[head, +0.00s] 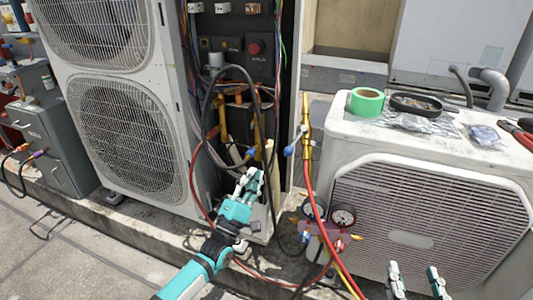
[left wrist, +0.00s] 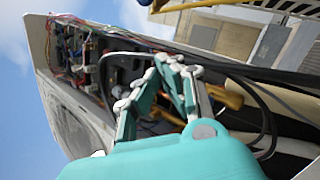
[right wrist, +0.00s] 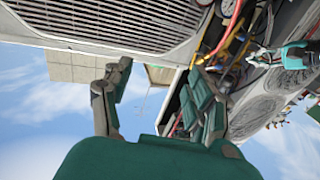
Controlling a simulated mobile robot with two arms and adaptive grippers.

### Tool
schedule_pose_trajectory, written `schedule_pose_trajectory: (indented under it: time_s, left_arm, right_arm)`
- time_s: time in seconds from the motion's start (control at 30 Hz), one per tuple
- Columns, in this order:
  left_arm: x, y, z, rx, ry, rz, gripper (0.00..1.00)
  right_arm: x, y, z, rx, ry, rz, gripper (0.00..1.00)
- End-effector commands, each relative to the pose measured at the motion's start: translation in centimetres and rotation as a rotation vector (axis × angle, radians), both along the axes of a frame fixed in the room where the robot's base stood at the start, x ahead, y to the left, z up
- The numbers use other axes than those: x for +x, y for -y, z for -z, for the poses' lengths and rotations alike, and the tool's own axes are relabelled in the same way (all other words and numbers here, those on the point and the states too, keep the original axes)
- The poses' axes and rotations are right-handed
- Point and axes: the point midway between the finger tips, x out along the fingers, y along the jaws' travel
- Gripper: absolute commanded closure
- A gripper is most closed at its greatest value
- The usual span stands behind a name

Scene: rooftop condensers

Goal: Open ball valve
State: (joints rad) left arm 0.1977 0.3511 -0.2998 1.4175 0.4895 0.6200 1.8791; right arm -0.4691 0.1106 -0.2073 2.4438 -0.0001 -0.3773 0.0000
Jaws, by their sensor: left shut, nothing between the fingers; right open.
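A brass valve fitting (head: 306,128) with a small blue lever (head: 289,150) stands upright in the head view, between the tall condenser and the low white unit. Another small blue part (head: 252,152) shows by the pipes in the tall unit's open side; I cannot tell which of the two is the ball valve. My left gripper (head: 252,178) is shut and empty just below this blue part, and also shows in the left wrist view (left wrist: 170,62). Contact is unclear. My right gripper (head: 413,276) is open and empty in front of the low unit.
A gauge manifold (head: 330,222) with red and yellow hoses hangs between the units. A black cable (head: 208,105) loops near my left gripper. Green tape (head: 366,101) and bags lie on the low unit (head: 350,135). A grey toolbox (head: 48,135) stands at left. Paving is free at lower left.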

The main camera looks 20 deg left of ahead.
Motion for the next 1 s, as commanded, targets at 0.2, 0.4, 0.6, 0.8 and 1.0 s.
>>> schedule_pose_trajectory:
  time_s: [0.2, 0.4, 0.6, 0.8, 1.0]
  left_arm:
    - [3.6, 0.5, -2.4, 0.000, 0.007, -0.003, 1.00]
    - [6.9, 1.0, -4.4, 0.003, 0.004, -0.004, 1.00]
    - [6.1, 2.9, -5.2, 0.000, 0.000, -0.002, 1.00]
    - [5.2, 4.1, -5.4, 0.001, 0.000, -0.003, 1.00]
    - [5.0, 4.2, -5.5, 0.003, 0.001, -0.004, 1.00]
  right_arm:
    - [0.0, -0.4, -2.2, 0.035, 0.134, -0.009, 0.42]
    - [-0.6, -0.6, -5.1, 0.080, 0.302, -0.018, 0.42]
    - [-0.7, -0.7, -5.8, 0.087, 0.329, -0.019, 0.42]
    - [-0.8, -0.7, -5.8, 0.088, 0.331, -0.019, 0.42]
    - [-0.8, -0.6, -5.8, 0.088, 0.331, -0.019, 0.42]
